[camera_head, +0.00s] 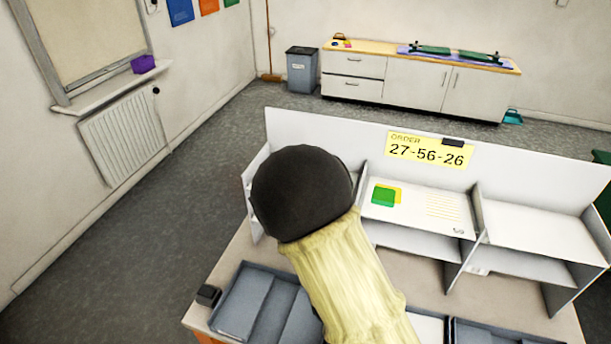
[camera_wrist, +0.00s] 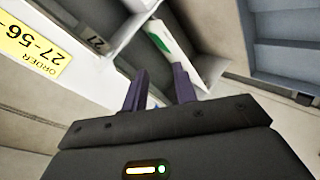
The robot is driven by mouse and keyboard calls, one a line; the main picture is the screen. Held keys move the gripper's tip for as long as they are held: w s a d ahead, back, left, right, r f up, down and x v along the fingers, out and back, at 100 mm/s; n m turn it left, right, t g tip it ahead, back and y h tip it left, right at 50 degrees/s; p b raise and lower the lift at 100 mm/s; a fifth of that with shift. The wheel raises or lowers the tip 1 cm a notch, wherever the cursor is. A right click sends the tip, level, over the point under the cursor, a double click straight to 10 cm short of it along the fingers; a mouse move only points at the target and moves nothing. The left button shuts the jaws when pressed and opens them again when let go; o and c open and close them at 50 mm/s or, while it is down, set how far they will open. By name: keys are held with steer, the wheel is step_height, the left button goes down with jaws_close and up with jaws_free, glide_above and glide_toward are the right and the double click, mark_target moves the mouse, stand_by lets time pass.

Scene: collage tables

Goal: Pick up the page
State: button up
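A white page (camera_head: 440,212) with a green square and a yellow square lies on the upper shelf of the middle compartment, in the head view. In the wrist view, a white sheet with a green strip (camera_wrist: 173,45) shows in a compartment just beyond my fingertips. I cannot tell whether it is the same page. My gripper (camera_wrist: 158,78) has its two purple fingers apart, with nothing seen between them. It is hidden behind my own arm in the head view, which also covers much of the left compartment.
The white sorting rack (camera_head: 545,232) stands on the table, with a yellow order sign (camera_head: 430,150) reading 27-56-26 on its back panel. It also shows upside down in the wrist view (camera_wrist: 32,45). Grey trays (camera_head: 250,303) lie in front. A small black object (camera_head: 208,295) sits at the left edge.

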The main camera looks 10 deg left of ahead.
steer(key=s+a+r+n+t+y+p, duration=0.1)
steer(key=s+a+r+n+t+y, duration=0.1)
steer(key=a+n, duration=0.5)
step_height(320, 180, up, 3)
steer(key=shift+s+a+f+n+t+y, duration=0.1)
steer(key=shift+s+a+n+t+y, duration=0.15)
steer(key=shift+t+y, duration=0.7)
steer(key=shift+w+t+h, duration=0.2)
steer(key=shift+t+h, duration=0.05)
steer(key=p+x, duration=0.2)
steer(key=x, duration=1)
steer(key=shift+p, duration=0.3)
steer(key=shift+f, duration=0.1)
